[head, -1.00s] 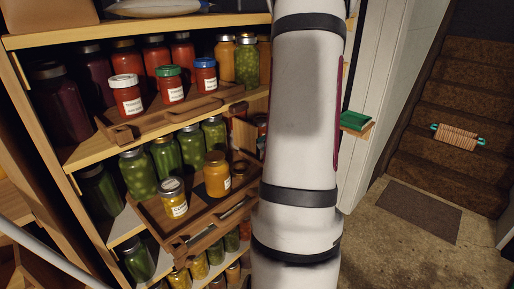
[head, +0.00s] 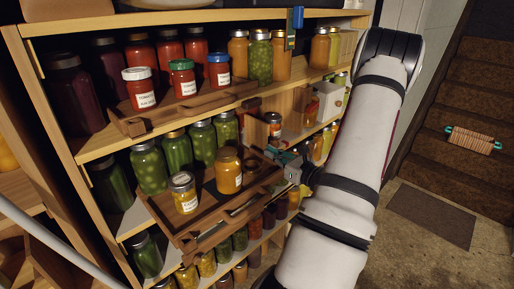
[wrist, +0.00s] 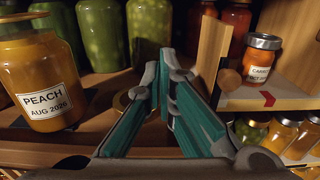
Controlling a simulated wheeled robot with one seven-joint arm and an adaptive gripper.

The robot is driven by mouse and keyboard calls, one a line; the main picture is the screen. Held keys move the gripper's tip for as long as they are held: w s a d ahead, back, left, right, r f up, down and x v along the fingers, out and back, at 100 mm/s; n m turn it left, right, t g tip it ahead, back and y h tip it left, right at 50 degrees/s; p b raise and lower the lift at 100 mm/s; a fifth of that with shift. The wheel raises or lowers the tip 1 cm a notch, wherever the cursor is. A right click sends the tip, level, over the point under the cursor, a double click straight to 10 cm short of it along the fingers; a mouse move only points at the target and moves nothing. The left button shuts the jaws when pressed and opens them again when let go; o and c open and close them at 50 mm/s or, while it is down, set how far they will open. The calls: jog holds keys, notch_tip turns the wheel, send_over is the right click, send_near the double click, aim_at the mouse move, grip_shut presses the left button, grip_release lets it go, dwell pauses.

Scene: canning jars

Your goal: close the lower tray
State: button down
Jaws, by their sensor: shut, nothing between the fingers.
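The lower tray (head: 228,222) is a brown wooden tray sticking out from the middle shelf, angled toward the front. On it stand an orange peach jar (head: 229,172) and a smaller yellow jar with a white label (head: 184,194). My gripper (head: 284,158) is at the tray's right end, close to its side; whether it touches cannot be told. In the wrist view its teal-padded fingers (wrist: 163,72) are together and hold nothing. The peach jar (wrist: 44,75) stands to their left there.
An upper tray (head: 190,112) holds three red jars with white, green and blue lids. Green jars (head: 178,152) stand behind the lower tray. A wooden upright (wrist: 212,50) and a carrot jar (wrist: 262,62) are right of my fingers. Stone floor (head: 410,260) is free at right.

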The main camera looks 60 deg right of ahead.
aim_at(239, 136)
jog(key=x, duration=1.3)
jog(key=shift+w+f, duration=0.1)
jog(key=shift+w, duration=0.1)
jog(key=b+x, duration=0.6)
jog(key=x, duration=0.8)
jog(key=shift+w+d, duration=0.15)
jog(key=shift+w, duration=0.15)
jog(key=shift+s, duration=0.15)
